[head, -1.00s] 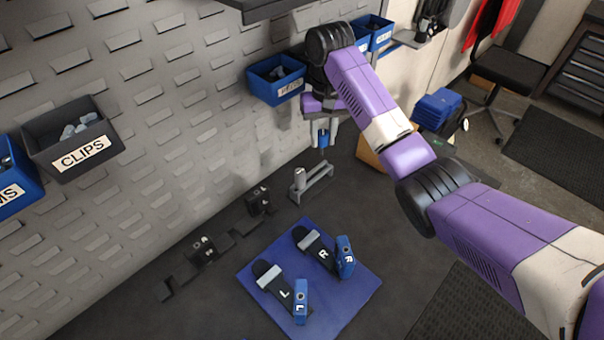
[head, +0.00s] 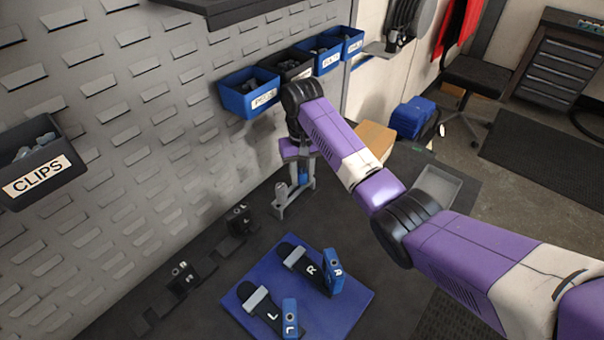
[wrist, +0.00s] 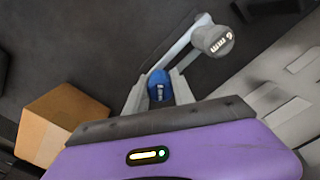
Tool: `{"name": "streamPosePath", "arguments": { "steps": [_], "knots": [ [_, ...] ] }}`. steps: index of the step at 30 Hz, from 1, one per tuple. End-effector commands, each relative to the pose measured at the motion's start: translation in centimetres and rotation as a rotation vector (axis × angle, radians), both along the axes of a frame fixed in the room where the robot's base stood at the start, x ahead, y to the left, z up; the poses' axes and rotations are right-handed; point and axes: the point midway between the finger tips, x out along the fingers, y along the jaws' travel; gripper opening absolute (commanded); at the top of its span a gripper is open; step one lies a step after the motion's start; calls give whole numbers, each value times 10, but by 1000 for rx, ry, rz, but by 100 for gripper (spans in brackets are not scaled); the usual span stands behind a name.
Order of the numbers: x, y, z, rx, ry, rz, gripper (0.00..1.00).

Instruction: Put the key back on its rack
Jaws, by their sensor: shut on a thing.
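My gripper (head: 302,180) points down and is shut on the blue-handled key (head: 303,177). In the wrist view the blue handle (wrist: 158,85), with small white lettering, sits between my two grey fingers (wrist: 160,92). The key's lower part is hidden. The grey rack (head: 296,207) stands on the dark bench under my gripper. A grey-handled key marked "6 mm" (wrist: 213,40) stands at one end of the rack. My gripper is over the rack's other end. I cannot tell whether the held key touches the rack.
A blue mat (head: 345,310) with two pedals and blue blocks lies in front. Black brackets (head: 182,275) stand along the pegboard (head: 90,110). Bins (head: 250,95) hang above and behind my gripper. A cardboard box (head: 375,138) and a grey tray (head: 440,185) are to the right.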

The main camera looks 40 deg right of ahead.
Motion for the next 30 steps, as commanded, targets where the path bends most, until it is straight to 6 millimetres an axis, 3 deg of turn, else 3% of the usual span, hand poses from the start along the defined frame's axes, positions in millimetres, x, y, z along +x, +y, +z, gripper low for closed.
{"name": "streamPosePath", "arguments": {
  "steps": [20, 21, 24, 30],
  "knots": [
    [0, 0, -13, 0, 0, -1, 0],
    [0, 0, -13, 0, 0, -1, 32],
    [-1, 0, -14, -1, 1, -1, 51],
    [-2, -1, -16, 0, 5, -2, 51]
  ]
}}
